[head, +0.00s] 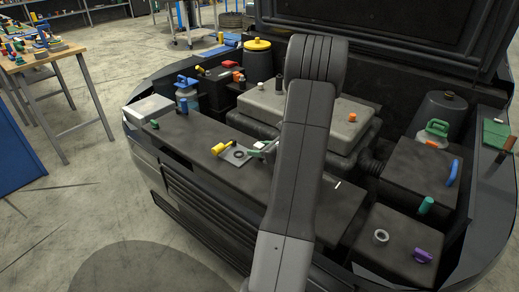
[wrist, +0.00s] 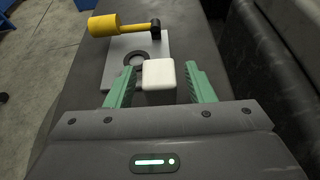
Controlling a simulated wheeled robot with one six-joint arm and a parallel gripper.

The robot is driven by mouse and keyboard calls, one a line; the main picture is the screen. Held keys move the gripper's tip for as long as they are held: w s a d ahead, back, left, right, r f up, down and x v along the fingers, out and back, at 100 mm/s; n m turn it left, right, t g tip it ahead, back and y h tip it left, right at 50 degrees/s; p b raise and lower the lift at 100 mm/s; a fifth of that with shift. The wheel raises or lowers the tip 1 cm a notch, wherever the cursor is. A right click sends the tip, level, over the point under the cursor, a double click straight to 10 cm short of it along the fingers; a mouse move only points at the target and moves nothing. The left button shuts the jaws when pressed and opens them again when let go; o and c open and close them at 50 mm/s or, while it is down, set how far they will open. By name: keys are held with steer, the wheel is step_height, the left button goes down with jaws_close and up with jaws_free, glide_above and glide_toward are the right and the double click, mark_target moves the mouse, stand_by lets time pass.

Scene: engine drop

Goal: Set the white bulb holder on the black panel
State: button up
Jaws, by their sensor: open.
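The white bulb holder (wrist: 158,74) looks like a small rounded white block. In the wrist view it sits between my gripper's two green fingers, with a gap on each side, at the lower right edge of a grey plate. My gripper (wrist: 161,82) is open. In the head view the white bulb holder (head: 259,145) shows small beside my arm, and my gripper (head: 262,150) is partly hidden by it. The black panel (head: 190,138) is the long dark surface along the front of the engine bay, under the plate.
A pale ring (head: 381,236) and a purple knob (head: 422,256) are at right. The panel's left stretch is mostly bare.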

steer(key=v, duration=0.7)
steer(key=shift+s+d+r, duration=0.15)
steer(key=shift+d+r, duration=0.05)
steer(key=shift+r, duration=0.05)
